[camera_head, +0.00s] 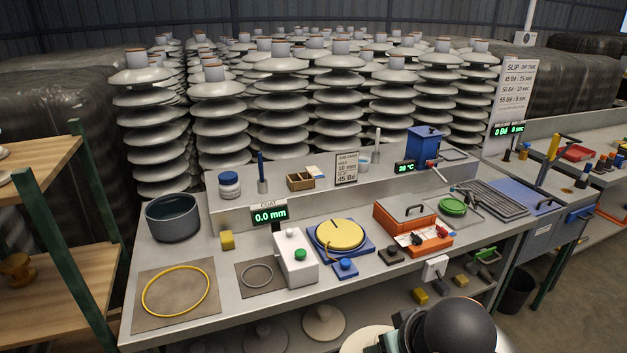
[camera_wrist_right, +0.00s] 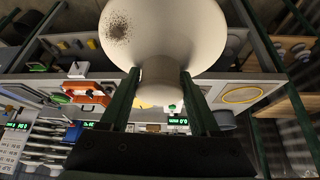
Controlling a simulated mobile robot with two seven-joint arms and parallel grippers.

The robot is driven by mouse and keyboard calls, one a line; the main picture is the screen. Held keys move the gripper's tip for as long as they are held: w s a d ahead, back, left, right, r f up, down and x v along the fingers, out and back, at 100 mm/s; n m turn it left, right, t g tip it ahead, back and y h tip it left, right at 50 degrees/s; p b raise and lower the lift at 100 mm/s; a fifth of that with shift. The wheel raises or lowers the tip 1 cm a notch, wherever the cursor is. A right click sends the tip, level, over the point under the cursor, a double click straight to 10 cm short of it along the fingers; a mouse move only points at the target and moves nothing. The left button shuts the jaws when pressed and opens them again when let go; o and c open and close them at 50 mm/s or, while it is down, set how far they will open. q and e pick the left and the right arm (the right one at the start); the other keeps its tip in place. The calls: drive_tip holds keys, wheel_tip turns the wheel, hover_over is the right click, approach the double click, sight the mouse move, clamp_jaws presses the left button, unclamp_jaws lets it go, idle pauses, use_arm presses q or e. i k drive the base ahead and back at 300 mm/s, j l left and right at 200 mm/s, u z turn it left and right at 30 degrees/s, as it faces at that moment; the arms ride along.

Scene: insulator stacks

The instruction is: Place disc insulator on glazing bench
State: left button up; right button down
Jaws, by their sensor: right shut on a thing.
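My right gripper (camera_wrist_right: 160,82) is shut on the stem of a pale disc insulator (camera_wrist_right: 165,32) with a dark speckled patch. In the head view, part of a pale disc (camera_head: 365,341) shows at the bottom edge beside my dark arm, in front of the bench; the gripper's fingers are hidden there. The glazing bench (camera_head: 226,277) is the grey metal table across the middle. A brown mat (camera_head: 147,318) with a yellow ring (camera_head: 148,301) lies at its left front. My left gripper is not in view.
A grey bowl (camera_head: 172,232), a white box with a green button (camera_head: 296,273) and a yellow round plate on a blue base (camera_head: 340,235) stand on the bench. A wooden shelf rack (camera_head: 45,162) stands at left. Tall insulator stacks (camera_head: 221,128) stand behind.

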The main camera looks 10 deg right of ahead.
sight(176, 291)
drive_tip(key=z, duration=3.95)
drive_tip(key=i+j+z, duration=0.15)
drive_tip(key=i+j, duration=0.65)
